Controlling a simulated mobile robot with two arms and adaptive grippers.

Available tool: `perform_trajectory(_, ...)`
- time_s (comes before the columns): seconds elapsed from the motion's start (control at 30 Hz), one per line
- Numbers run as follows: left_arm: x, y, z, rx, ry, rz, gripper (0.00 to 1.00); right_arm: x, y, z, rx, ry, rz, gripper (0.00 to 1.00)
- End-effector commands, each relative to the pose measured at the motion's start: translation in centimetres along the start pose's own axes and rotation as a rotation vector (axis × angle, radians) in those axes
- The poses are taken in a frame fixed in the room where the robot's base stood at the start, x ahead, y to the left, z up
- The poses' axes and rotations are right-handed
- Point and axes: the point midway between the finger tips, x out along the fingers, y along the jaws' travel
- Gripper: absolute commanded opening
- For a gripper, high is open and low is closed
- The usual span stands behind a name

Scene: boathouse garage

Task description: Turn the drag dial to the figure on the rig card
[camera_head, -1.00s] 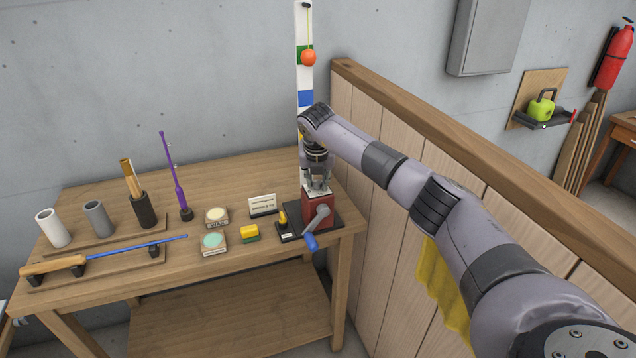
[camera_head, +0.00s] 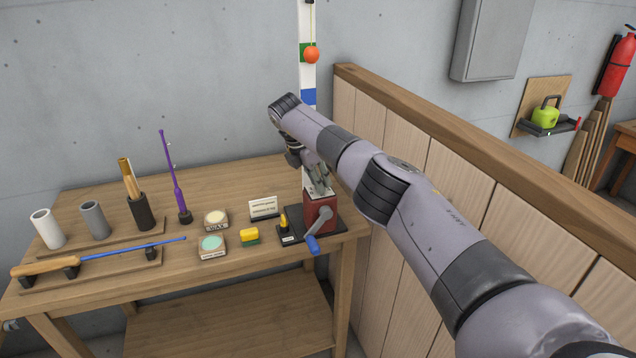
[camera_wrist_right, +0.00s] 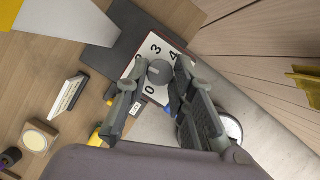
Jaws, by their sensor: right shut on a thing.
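The dark round drag dial (camera_wrist_right: 160,72) sits on a white number plate (camera_wrist_right: 143,60) on top of the red reel box (camera_head: 318,213). Figures 0, 3 and 4 can be read around it in the right wrist view; others are partly covered. I cannot tell which figure the dial points to. My right gripper (camera_wrist_right: 158,77) is shut on the dial, one finger on each side. In the head view the gripper (camera_head: 319,182) comes down tilted, with the wrist leaning left. The white rig card (camera_head: 263,207) stands left of the reel; its writing is too small to read. My left gripper is not in view.
A crank with a blue handle (camera_head: 313,244) sticks out at the reel's front. A tall banded board (camera_head: 308,97) with an orange ball (camera_head: 311,55) rises behind. A wooden partition (camera_head: 400,150) is close on the right. Tins, a rod and tubes stand left.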

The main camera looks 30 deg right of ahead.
Motion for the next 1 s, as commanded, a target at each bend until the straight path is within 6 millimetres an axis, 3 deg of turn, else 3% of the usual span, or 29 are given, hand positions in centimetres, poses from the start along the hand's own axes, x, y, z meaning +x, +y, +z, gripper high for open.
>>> perform_trajectory(0.4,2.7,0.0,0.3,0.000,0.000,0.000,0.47,0.7,0.0,-0.7,0.114,0.007,-0.062,0.00)
perform_trajectory(1.0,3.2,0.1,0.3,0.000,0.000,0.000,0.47,0.2,-0.2,-0.4,0.154,0.007,-0.070,0.00)
